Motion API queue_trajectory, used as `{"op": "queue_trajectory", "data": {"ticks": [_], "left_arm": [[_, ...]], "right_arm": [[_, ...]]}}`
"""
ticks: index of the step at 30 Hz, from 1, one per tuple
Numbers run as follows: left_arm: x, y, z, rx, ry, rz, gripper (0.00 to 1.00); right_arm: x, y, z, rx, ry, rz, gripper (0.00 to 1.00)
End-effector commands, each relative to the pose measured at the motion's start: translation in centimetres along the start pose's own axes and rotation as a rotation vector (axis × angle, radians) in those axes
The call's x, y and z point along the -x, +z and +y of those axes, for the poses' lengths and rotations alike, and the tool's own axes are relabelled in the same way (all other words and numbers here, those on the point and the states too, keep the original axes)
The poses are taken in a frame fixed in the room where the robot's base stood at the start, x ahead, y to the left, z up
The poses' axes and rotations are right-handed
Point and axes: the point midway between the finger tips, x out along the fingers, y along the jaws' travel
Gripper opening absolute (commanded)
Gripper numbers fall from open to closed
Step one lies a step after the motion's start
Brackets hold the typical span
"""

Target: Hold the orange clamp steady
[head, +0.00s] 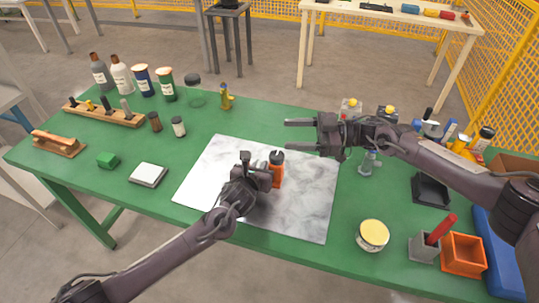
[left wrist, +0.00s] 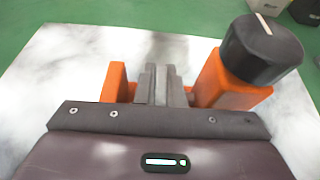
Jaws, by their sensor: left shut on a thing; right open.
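The orange clamp (head: 277,174) stands on the white marbled sheet (head: 313,208) in the middle of the table, with a black knob on top. My left gripper (head: 262,172) is low over the sheet at the clamp's left side and is shut on it. In the left wrist view the clamp (left wrist: 228,90) shows on both sides of the fingers (left wrist: 162,85), with its black knob at the right. The fingers hide its middle part. My right gripper (head: 302,136) is open and empty, above and right of the clamp, its fingers pointing left.
Several bottles (head: 122,75) and a wooden rack (head: 104,113) stand at the back left. A round tin (head: 372,235), an orange bin (head: 463,254) and a black tray (head: 431,190) stand at right.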

Motion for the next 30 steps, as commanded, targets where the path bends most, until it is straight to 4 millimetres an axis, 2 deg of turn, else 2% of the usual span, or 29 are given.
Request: {"op": "queue_trajectory", "data": {"ticks": [3,8,11,19,24,30], "left_arm": [[0.0,0.0,0.0,0.0,0.0,0.0,0.0],[0.0,0.0,0.0,0.0,0.0,0.0,0.0],[0.0,0.0,0.0,0.0,-0.001,0.0,0.0],[0.0,0.0,0.0,0.0,-0.001,0.0,0.0],[0.0,0.0,0.0,0.0,-0.001,0.0,0.0],[0.0,0.0,0.0,0.0,0.0,0.0,0.0]], "right_arm": [[0.7,0.2,0.0,-0.076,0.013,0.022,0.59],[0.9,1.2,-0.1,-0.108,0.016,0.029,0.59],[0.8,2.7,-0.2,-0.108,0.016,0.028,0.59],[0.6,8.3,-0.8,-0.107,0.016,0.027,0.59],[-3.0,8.1,-0.8,-0.102,0.01,0.03,0.59],[-5.8,8.0,-0.7,-0.102,0.014,0.029,0.59]]}}
